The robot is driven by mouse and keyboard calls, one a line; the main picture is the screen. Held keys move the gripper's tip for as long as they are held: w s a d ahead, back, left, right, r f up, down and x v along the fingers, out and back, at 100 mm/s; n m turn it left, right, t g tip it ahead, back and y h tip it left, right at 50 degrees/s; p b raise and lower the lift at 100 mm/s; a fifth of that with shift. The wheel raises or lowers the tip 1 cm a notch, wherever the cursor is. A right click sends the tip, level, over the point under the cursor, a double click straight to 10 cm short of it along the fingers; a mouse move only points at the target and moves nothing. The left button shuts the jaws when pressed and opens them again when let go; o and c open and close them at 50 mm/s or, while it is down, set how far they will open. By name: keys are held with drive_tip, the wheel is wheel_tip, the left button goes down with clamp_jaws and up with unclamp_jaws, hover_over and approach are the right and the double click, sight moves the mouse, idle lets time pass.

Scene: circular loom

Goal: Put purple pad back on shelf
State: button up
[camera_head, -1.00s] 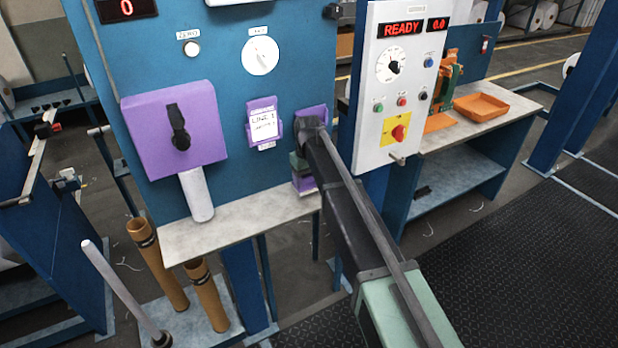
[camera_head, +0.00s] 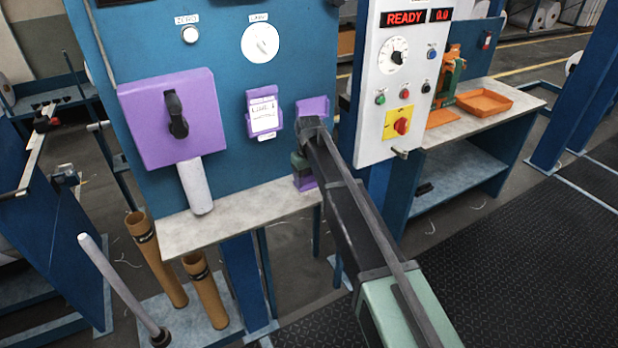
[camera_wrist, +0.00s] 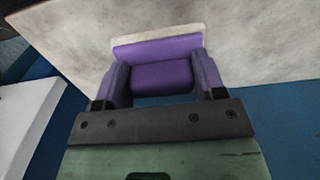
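A purple pad shows at the end of my gripper in the wrist view (camera_wrist: 155,72). In the head view the purple pad (camera_head: 304,183) hangs under my gripper (camera_head: 302,170), just at the right end of the pale shelf (camera_head: 238,208). The pad is low over the shelf; I cannot tell whether it touches. My arm hides part of this area.
The blue panel behind the shelf bears a large purple box (camera_head: 150,120), a purple card holder (camera_head: 263,115) and a purple bracket (camera_head: 313,105) partly behind my arm. A white control box (camera_head: 395,75) stands close to the right. The shelf's middle is clear. Brown tubes (camera_head: 205,290) stand below.

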sight(309, 175)
drive_tip(key=o, duration=0.5)
drive_tip(key=shift+c, duration=0.2)
wheel_tip(309, 175, up, 11)
drive_tip(key=p, duration=1)
drive_tip(key=shift+f+p, duration=0.1)
drive_tip(key=shift+p, duration=0.3)
